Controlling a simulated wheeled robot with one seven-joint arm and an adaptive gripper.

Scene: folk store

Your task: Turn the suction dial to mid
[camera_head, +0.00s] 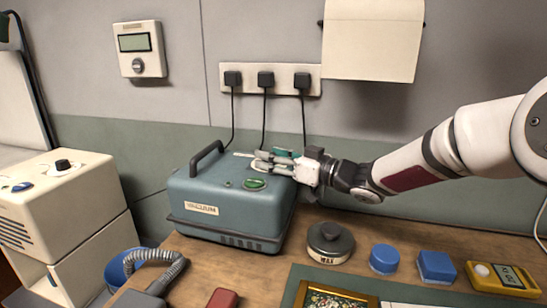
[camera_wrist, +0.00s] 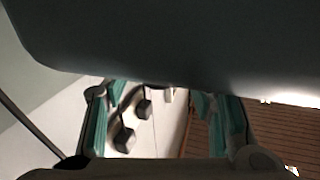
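The teal vacuum unit (camera_head: 225,205), labelled VACUUM, stands on the wooden bench. A green oval control (camera_head: 255,184) shows on its top near the front edge; I cannot read a setting on it. My gripper (camera_head: 264,161) reaches in from the right, over the back right of the unit's top, behind the green control. In the wrist view my gripper (camera_wrist: 163,120) has its teal-padded fingers apart, with nothing seen between them but the background. A large dark surface, seemingly the vacuum unit, fills the top of that view. My fingers hide part of the unit's top.
A black handle (camera_head: 207,158) rises from the unit's left. Three plugs with hanging cords sit in a wall strip (camera_head: 270,92) behind. A ribbed hose (camera_head: 160,258) lies in front.

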